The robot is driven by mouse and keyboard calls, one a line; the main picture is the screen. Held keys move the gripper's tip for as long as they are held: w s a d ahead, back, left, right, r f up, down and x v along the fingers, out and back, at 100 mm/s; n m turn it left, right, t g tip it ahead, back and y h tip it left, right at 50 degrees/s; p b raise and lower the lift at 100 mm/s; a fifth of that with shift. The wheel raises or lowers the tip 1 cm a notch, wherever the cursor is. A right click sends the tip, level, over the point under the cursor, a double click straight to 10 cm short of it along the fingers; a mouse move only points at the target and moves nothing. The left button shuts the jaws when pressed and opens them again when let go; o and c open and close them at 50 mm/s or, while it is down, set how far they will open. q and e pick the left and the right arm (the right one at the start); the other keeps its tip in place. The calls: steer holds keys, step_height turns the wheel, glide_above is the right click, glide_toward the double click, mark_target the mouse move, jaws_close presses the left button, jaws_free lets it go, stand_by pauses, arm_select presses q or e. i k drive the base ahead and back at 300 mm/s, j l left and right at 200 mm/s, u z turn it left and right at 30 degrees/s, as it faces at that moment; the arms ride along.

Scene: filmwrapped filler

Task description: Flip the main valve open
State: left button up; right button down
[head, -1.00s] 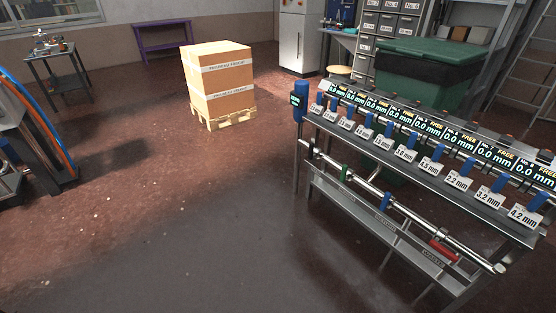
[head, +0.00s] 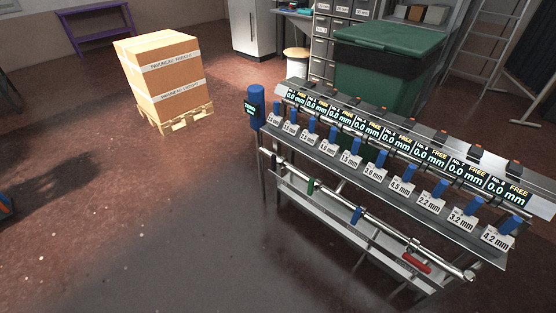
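A metal rack (head: 335,148) stands at the right. A silver pipe (head: 385,230) runs along its lower front. On the pipe are a black part (head: 274,161), a green handle (head: 310,186), a blue handle (head: 357,214) and, near the right end, a red handle (head: 417,263). The red one lies roughly along the pipe. Lettering below the pipe is too small to read, so I cannot tell which handle is the main valve. Neither of my grippers is in view.
The rack top holds blue-topped units with millimetre labels and displays reading "0.0 mm" and "FREE". A blue device (head: 254,107) is at its left end. Behind stands a green bin (head: 385,65). A wrapped box (head: 165,75) sits on a pallet (head: 190,121). The floor (head: 150,230) before the rack is clear.

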mark_target(273, 165)
steer(key=i+j+u, duration=0.35)
steer(key=i+j, duration=1.05)
